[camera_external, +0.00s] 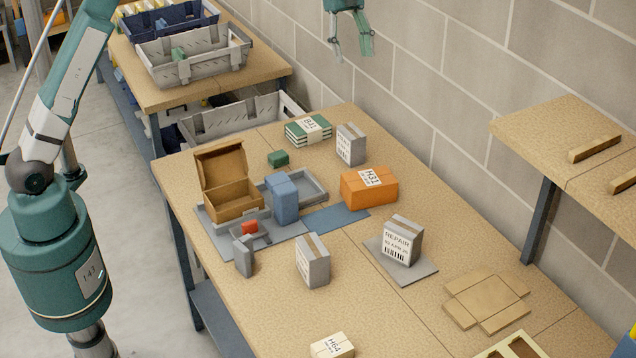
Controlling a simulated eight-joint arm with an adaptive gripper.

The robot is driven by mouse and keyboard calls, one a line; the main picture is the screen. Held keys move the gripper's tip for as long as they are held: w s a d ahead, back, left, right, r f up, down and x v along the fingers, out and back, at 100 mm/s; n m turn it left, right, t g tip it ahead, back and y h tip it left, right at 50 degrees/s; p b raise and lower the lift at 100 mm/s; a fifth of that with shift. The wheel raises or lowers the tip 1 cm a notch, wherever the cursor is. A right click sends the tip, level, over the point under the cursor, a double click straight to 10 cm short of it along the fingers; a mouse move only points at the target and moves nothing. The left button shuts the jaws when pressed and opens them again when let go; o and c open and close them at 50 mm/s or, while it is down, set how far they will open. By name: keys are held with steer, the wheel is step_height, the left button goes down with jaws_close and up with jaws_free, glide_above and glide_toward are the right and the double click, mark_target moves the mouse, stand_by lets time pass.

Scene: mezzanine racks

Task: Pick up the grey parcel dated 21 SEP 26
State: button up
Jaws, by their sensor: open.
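Three grey parcels with tan tape and white labels stand on the wooden table. One parcel (351,144) is at the back by the wall, its label too small to read. One parcel (313,261) is near the front middle, its label also unreadable. One parcel (403,241) sits on a grey mat; its label reads REPAIR with a date that seems to say APR. I cannot tell which bears 21 SEP 26. My gripper (352,53) is open and empty at the top, above the table's far end and apart from every parcel.
An orange box (368,187) marked H31, a blue block (283,199), an open cardboard box (232,201) and a green-striped stack (308,130) crowd the table. A flat cardboard piece (486,301) lies right. A block wall runs behind; a wooden shelf (560,120) juts at right.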

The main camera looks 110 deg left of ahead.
mark_target(350, 129)
step_height(350, 129, down, 28)
steer(key=shift+r, duration=0.1)
steer(key=shift+x, duration=1.25)
steer(key=shift+p+x, duration=0.35)
steer(key=shift+x, duration=2.25)
steer(key=shift+c, duration=0.3)
steer(key=c, duration=1)
